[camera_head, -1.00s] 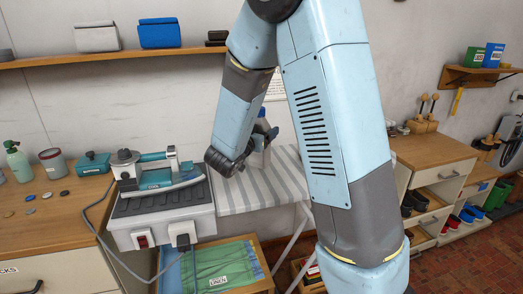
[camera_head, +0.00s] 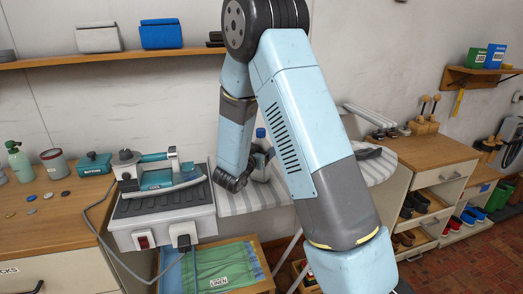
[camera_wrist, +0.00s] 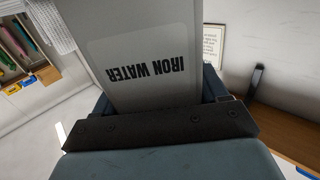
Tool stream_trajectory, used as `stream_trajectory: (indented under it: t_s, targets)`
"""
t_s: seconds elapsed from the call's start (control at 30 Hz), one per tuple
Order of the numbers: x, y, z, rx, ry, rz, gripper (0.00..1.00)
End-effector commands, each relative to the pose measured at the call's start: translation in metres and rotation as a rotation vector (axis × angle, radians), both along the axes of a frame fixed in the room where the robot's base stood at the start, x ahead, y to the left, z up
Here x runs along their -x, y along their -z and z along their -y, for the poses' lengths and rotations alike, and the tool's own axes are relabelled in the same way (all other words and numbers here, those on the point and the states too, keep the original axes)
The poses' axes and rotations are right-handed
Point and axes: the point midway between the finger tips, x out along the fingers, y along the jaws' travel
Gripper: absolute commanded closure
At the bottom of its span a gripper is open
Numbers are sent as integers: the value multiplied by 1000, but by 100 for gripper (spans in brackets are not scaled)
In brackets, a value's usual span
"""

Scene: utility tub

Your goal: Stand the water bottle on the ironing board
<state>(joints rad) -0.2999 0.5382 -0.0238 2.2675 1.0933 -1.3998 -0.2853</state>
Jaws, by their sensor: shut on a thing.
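The water bottle (camera_head: 261,171) is pale grey with a blue cap and appears upright in the head view, partly hidden by my arm. In the wrist view its pale side (camera_wrist: 150,35) with the "IRON WATER" label, upside down there, fills the space between the jaws. My gripper (camera_head: 262,160) is shut on the bottle. The ironing board (camera_head: 240,202) has a grey-and-white striped cover; my arm hides its middle. The bottle is over or on the board's left part; I cannot tell whether its base touches the cover.
An iron (camera_head: 165,180) sits on a grey station (camera_head: 165,217) left of the board, its cord trailing down. A wooden counter (camera_head: 60,215) with a spray bottle (camera_head: 18,162) stands farther left. A wall shelf (camera_head: 110,58) runs behind. A drawer cabinet (camera_head: 440,155) stands at right.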

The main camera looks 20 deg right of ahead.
Motion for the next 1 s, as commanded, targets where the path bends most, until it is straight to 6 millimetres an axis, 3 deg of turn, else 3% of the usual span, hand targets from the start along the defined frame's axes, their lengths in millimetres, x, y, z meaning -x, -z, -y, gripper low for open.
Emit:
stream_trajectory:
  t_s: [0.33,0.37,0.6,1.0]
  targets:
    - [0,2,-1,-1,-1,2,74]
    - [0,3,-1,0,-1,1,26]
    - [0,2,-1,0,-1,1,4]
    - [4,1,-6,-1,-3,1,2]
